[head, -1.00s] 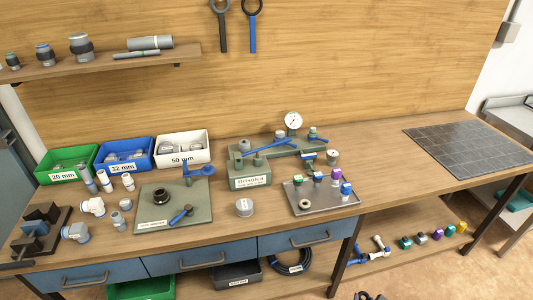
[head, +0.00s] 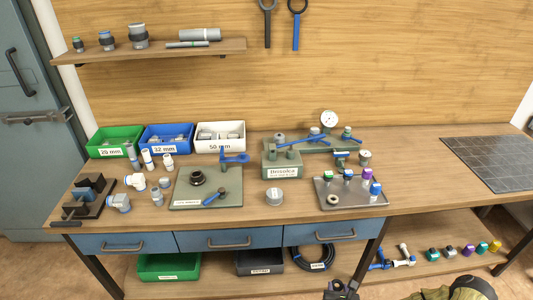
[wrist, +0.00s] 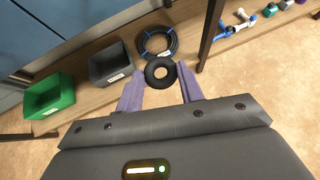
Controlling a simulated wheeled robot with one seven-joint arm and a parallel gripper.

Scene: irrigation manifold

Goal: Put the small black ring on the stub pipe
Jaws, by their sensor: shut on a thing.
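My gripper (wrist: 160,80) is shut on the small black ring (wrist: 160,72) in the wrist view. The ring sits between the purple fingertips, its hole facing the camera. It is off the bench, with the lower shelf and floor behind it. In the head view only dark parts of my gripper (head: 340,290) show at the bottom edge. On the bench, a green plate (head: 180,200) bears a short upright dark fitting (head: 197,178). The green manifold block (head: 283,172) has short upright stubs (head: 291,152). I cannot tell which of these is the stub pipe.
A grey tray (head: 345,200) holds coloured-cap fittings and a small ring (head: 333,199). Bins line the back left; a vise (head: 88,196) stands at left. The bench right of the tray is mostly clear.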

